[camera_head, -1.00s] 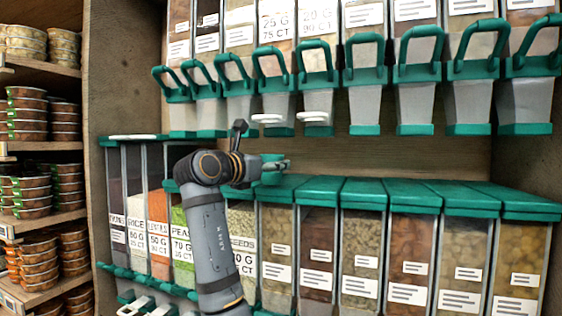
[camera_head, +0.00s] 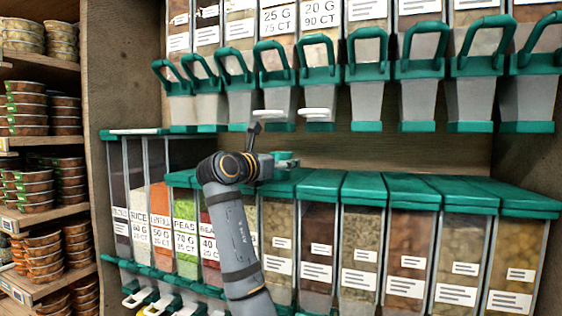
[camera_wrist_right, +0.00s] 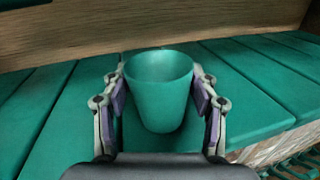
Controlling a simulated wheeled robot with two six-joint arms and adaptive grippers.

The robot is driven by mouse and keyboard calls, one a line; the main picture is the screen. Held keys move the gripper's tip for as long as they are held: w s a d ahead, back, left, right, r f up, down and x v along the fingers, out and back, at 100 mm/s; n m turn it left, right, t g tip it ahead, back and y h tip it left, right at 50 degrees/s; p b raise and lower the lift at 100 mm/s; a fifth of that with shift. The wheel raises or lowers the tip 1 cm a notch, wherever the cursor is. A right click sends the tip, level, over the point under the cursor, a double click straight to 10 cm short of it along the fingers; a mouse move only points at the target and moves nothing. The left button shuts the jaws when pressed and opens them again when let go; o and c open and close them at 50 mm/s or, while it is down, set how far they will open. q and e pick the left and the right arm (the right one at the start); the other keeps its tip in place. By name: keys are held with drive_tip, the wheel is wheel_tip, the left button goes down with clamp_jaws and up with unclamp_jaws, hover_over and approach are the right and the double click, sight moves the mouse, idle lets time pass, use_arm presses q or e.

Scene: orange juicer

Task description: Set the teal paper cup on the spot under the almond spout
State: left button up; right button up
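The teal paper cup (camera_wrist_right: 158,92) stands upright, mouth up, between the two fingers of my right gripper (camera_wrist_right: 160,98) in the right wrist view. The purple finger pads are against its sides, and it looks empty. In the head view the cup (camera_head: 283,156) is small and partly hidden by my right gripper (camera_head: 286,163), just above the teal lids of the lower bins. I cannot tell whether its base touches a lid. No almond label is readable, so I cannot tell which spout is the almond one. My left gripper is not in view.
Upper dispensers (camera_head: 368,95) with teal handles hang above the cup. Two have white pieces (camera_head: 317,113) below them. Lower bins (camera_head: 360,250) with teal lids stand below. Lower spouts with white pieces (camera_head: 133,299) are at bottom left. A wooden shelf of tins (camera_head: 28,110) is at left.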

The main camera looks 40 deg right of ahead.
drive_tip(key=shift+o, duration=0.7)
drive_tip(key=shift+r, duration=0.1)
drive_tip(key=shift+a+r, duration=0.1)
drive_tip(key=shift+r, duration=0.1)
drive_tip(key=b+v, duration=0.3)
drive_tip(key=v, duration=0.9)
drive_tip(key=shift+f, duration=0.1)
